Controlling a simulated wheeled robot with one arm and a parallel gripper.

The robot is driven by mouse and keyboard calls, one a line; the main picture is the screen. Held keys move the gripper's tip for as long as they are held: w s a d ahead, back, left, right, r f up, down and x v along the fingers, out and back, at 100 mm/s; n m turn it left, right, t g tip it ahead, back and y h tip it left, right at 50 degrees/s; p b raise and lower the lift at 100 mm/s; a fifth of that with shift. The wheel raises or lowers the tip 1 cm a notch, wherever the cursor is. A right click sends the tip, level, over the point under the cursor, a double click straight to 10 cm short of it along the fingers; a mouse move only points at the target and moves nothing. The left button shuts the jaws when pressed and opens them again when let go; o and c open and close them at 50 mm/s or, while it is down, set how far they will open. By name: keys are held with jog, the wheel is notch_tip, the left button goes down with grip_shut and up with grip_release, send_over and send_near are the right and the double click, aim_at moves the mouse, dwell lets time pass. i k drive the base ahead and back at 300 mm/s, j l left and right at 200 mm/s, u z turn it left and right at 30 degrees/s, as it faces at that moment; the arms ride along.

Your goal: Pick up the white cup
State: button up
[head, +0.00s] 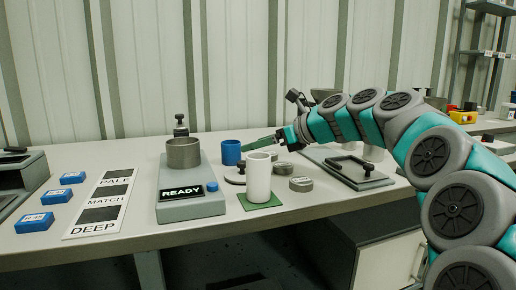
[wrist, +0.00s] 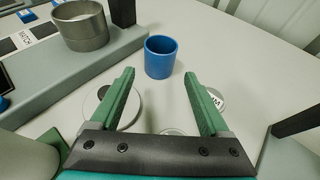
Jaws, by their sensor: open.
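The white cup (head: 258,180) is a tall plain cylinder, upright on a small green mat (head: 270,203) near the table's front edge. In the wrist view I cannot make it out for sure. My gripper (head: 244,149) is behind and above the white cup, with its fingers pointing left toward the blue cup (head: 231,153). In the wrist view my gripper (wrist: 158,76) is open and empty, and the blue cup (wrist: 160,58) stands just beyond and between the fingertips.
The grey device reading READY (head: 190,205) holds a metal cup (head: 183,152) left of the white cup. A round lid with a dark knob (head: 236,177) and grey discs (head: 301,184) lie close around it. A dark-framed tray (head: 358,177) is at right. The front left table has blue blocks (head: 56,197).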

aim_at(258, 163)
jog(key=k+l, duration=0.2)
jog(key=l, duration=0.2)
jog(key=k+l, duration=0.15)
jog(key=l, duration=0.25)
jog(key=k+l, duration=0.2)
jog(key=l, duration=0.15)
